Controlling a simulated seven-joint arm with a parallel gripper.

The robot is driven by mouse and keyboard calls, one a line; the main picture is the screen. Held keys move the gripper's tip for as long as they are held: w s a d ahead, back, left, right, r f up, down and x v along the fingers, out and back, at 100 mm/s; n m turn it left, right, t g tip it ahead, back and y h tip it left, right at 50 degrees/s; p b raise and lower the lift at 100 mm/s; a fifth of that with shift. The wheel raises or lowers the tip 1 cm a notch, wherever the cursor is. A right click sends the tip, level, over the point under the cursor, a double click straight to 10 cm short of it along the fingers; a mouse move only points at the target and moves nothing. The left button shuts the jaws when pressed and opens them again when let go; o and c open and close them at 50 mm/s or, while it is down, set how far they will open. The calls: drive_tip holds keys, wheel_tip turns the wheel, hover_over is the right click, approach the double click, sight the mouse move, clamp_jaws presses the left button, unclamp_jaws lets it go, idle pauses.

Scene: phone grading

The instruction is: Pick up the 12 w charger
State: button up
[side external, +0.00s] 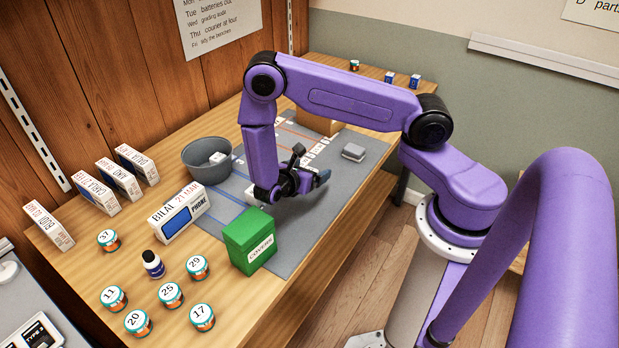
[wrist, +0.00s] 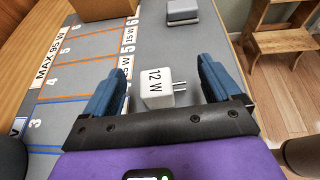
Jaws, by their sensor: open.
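The 12 W charger (wrist: 155,88) is a small white block with two metal prongs on its right side, lying on the grey mat (wrist: 60,110). In the wrist view it sits between the blue fingers of my gripper (wrist: 158,90), with a gap on each side. My gripper is open and holds nothing. In the side view my gripper (side external: 318,180) is low over the mat, and I cannot make out the charger there.
A green COVERS box (side external: 248,240) and a BILAL phone box (side external: 180,213) stand near the gripper. A grey bowl (side external: 197,157) holds a white block. A grey block (side external: 354,152) lies on the mat. Several numbered jars, including jar 29 (side external: 197,267), stand at the front.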

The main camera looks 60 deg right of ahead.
drive_tip(key=shift+d+f, duration=1.05)
drive_tip(key=shift+f, duration=0.15)
drive_tip(key=shift+d+f, duration=0.15)
drive_tip(key=shift+d, duration=0.15)
drive_tip(key=c, duration=1.1)
